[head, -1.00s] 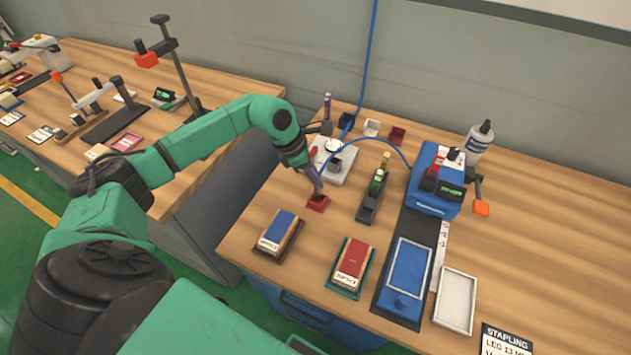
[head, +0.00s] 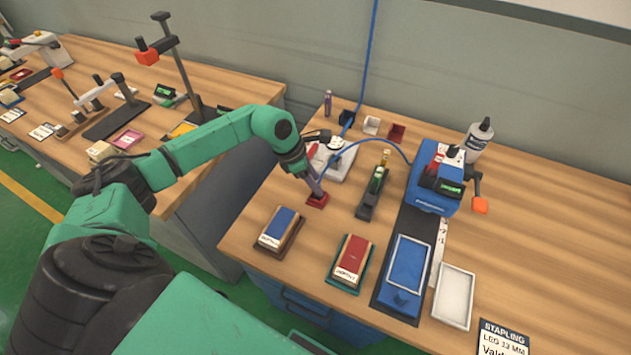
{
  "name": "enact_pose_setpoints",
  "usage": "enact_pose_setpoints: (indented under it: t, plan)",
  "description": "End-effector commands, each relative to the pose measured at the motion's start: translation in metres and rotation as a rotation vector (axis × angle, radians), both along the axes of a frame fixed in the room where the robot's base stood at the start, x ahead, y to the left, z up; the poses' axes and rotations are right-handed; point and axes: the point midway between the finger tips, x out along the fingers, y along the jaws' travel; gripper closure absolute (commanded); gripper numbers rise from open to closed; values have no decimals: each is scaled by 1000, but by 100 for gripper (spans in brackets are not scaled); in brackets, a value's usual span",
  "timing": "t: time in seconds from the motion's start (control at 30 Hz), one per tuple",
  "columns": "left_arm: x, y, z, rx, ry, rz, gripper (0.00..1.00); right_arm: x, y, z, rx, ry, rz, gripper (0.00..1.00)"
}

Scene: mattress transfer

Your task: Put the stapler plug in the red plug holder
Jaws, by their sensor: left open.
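The red plug holder (head: 318,202) is a small red block on the wooden bench, left of the middle. My left gripper (head: 317,190) points down right at it, its open fingers touching or just above the holder. A thin blue hose (head: 378,142) arcs from the blue stapler machine (head: 432,190) over to my left gripper. The stapler plug at that end is hidden by the fingers, so I cannot tell how it sits in the holder. My right gripper is not in view.
A black stand with a green-topped tool (head: 368,196) is close right of the holder. A white device (head: 335,158) is behind it. Blue (head: 281,226) and red (head: 352,258) topped blocks lie in front.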

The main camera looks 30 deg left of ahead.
Motion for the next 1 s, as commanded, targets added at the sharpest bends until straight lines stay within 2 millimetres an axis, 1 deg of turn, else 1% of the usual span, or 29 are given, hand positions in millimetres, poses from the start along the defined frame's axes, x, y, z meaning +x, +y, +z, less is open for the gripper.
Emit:
enact_pose_setpoints:
  t: [0.07,0.23,0.3,0.43,0.5,0.6,1.0]
  plan:
    - [-3,6,11,5,-5,0,47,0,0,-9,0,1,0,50]
    - [-14,20,53,6,-6,1,47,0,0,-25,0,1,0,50]
    - [-19,25,70,5,-6,1,47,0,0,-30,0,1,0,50]
    - [-25,32,94,3,-3,1,47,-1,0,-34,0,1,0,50]
    - [-27,33,101,2,-1,0,47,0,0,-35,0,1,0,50]
    - [-28,34,104,2,0,-1,47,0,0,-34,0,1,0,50]
    - [-28,34,104,2,0,-1,47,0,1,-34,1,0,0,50]
